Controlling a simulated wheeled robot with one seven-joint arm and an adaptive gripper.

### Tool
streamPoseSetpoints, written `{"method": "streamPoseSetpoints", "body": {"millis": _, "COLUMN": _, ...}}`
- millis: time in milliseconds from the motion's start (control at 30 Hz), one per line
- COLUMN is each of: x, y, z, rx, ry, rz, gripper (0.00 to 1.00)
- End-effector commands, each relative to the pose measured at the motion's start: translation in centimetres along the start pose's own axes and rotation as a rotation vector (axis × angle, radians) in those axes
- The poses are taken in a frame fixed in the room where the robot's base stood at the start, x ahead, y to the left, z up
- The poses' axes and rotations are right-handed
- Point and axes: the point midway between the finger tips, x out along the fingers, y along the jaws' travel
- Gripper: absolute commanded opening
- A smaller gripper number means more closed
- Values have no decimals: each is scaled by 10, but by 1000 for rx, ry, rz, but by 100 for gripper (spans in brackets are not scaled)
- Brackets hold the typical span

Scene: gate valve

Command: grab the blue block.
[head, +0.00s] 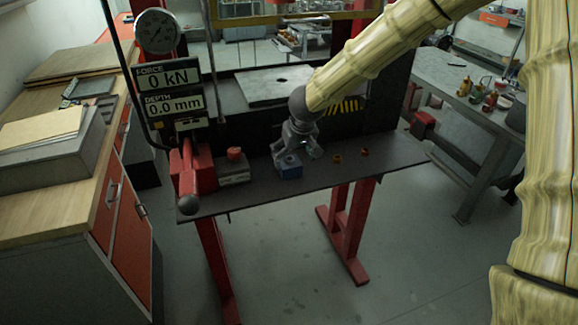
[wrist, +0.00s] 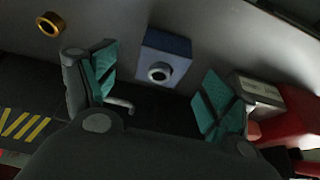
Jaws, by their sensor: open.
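The blue block (head: 289,171) sits on the dark shelf of the press, near the shelf's middle. In the wrist view the blue block (wrist: 165,58) shows a round metal ring on its face and lies between and beyond my two teal finger pads. My gripper (head: 300,150) is just above and behind the block in the head view, pointing down. In the wrist view my gripper (wrist: 157,88) is open, with a wide gap between its fingers and nothing held. I cannot tell whether either finger touches the block.
A grey block with a red knob (head: 234,168) stands left of the blue block, beside a red lever mount (head: 193,172). The shelf's right end (head: 395,160) is clear.

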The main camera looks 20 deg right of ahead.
Motion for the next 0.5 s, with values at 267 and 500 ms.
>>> {"method": "streamPoseSetpoints", "body": {"millis": 267, "x": 13, "y": -2, "z": -1, "rx": -2, "ry": 1, "rz": -2, "gripper": 84}}
{"method": "streamPoseSetpoints", "body": {"millis": 500, "x": 25, "y": -2, "z": -3, "rx": -1, "ry": -3, "rz": -2, "gripper": 84}}
